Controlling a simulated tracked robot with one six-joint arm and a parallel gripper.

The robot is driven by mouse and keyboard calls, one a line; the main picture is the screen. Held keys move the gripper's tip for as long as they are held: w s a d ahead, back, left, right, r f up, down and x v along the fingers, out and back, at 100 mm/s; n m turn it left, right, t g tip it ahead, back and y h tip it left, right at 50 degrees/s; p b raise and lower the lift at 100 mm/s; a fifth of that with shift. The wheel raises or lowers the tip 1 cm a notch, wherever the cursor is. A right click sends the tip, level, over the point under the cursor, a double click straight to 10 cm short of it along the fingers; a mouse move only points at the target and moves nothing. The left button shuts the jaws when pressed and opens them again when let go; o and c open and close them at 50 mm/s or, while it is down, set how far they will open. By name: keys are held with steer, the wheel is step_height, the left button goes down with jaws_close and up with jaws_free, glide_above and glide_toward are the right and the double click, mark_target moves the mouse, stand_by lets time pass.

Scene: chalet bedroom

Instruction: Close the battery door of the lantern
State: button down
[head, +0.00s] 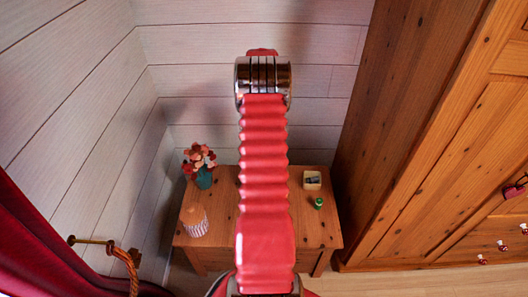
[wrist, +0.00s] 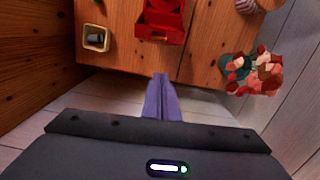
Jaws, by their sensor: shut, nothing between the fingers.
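The red lantern (wrist: 163,12) shows at the top edge of the wrist view, on the wooden table and cut off by the frame. A red flap-like part (wrist: 158,34) juts from its near side; it looks like the battery door standing open, but I cannot be sure. My gripper (wrist: 161,78) has its two purple fingers together and empty. Its tips are below the flap in the picture, apart from it, near the table edge. In the head view my own red arm hides the lantern, and my gripper is not visible there.
On the wooden table (head: 222,222) stand a teal vase of flowers (head: 203,176), a striped jar (head: 195,222), a small square tray (head: 312,180) and a small green object (head: 318,203). A wooden wardrobe (head: 410,150) rises at right, a plank wall behind.

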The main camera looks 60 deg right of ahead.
steer(key=shift+s+d+f, duration=0.3)
steer(key=shift+f, duration=0.1)
steer(key=s+a+f, duration=0.2)
steer(key=a+f, duration=0.1)
steer(key=f, duration=0.5)
steer(key=shift+a+f, duration=0.2)
steer(key=shift+a, duration=0.15)
stand_by(0.5)
